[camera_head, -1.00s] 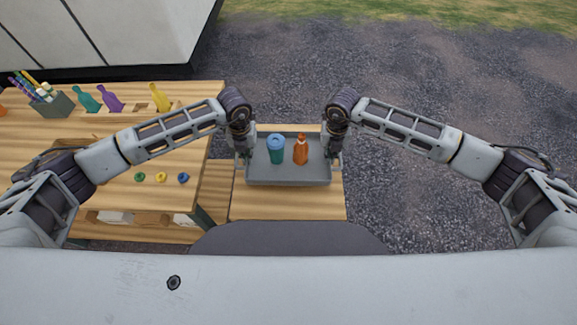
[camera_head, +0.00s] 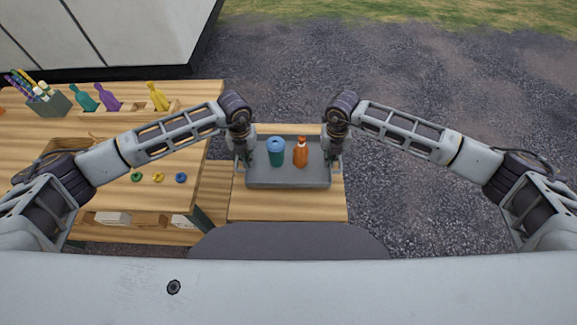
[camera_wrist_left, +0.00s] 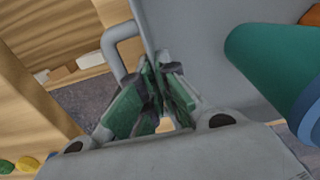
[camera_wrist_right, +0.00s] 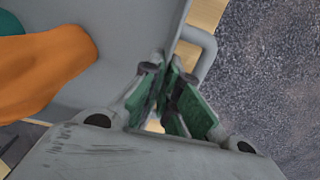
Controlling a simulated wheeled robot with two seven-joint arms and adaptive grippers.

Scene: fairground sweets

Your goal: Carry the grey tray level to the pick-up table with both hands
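The grey tray (camera_head: 289,178) is in the middle of the head view, over a small wooden table (camera_head: 288,207). It looks about level; I cannot tell whether it touches the tabletop. A teal cup with a blue rim (camera_head: 276,154) and an orange bottle (camera_head: 300,154) stand upright on it. My left gripper (camera_wrist_left: 162,72) is shut on the tray's left handle (camera_wrist_left: 118,42). My right gripper (camera_wrist_right: 163,72) is shut on the tray's right handle (camera_wrist_right: 203,45). The fingertips are partly hidden in the head view.
Open gravel (camera_head: 440,85) lies to the right. A white van-like wall (camera_head: 140,30) is behind.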

